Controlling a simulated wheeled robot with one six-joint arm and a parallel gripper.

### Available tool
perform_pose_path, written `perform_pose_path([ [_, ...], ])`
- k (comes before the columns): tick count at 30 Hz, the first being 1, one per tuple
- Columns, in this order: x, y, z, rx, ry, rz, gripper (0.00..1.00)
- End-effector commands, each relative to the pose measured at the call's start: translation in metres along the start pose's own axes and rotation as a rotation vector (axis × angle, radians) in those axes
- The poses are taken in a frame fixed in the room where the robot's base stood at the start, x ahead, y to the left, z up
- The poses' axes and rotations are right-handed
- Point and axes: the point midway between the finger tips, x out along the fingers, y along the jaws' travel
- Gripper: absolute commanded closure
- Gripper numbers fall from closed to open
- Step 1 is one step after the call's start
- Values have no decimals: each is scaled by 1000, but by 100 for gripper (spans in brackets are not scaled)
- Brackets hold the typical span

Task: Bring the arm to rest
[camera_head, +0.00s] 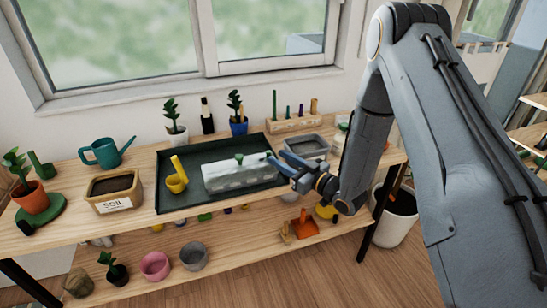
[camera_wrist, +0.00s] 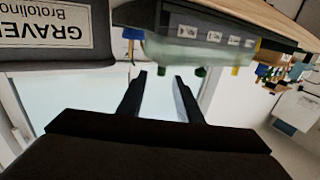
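My arm reaches down from the upper right over the shelf in the head view. My gripper (camera_head: 276,159) is over the right end of the dark green tray (camera_head: 166,200), close to the grey-white block-shaped box (camera_head: 240,178). In the wrist view my gripper (camera_wrist: 162,77) has its two dark fingers apart, with only the pale background between them. It is open and empty. I cannot tell whether a finger touches the box.
A grey container (camera_head: 308,146) stands close behind my gripper; a gravel label (camera_wrist: 58,25) shows upside down in the wrist view. A white bin (camera_head: 395,225) stands right.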

Motion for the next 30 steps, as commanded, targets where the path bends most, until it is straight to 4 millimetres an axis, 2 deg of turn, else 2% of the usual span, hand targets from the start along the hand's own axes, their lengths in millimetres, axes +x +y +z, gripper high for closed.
perform_pose_path([
  [6,-18,0,0,1,0,1,68],
  [18,-19,1,-2,-3,-5,4,68],
  [25,-22,31,-13,-43,-187,121,68],
  [30,-44,57,-23,-48,-378,253,68],
])
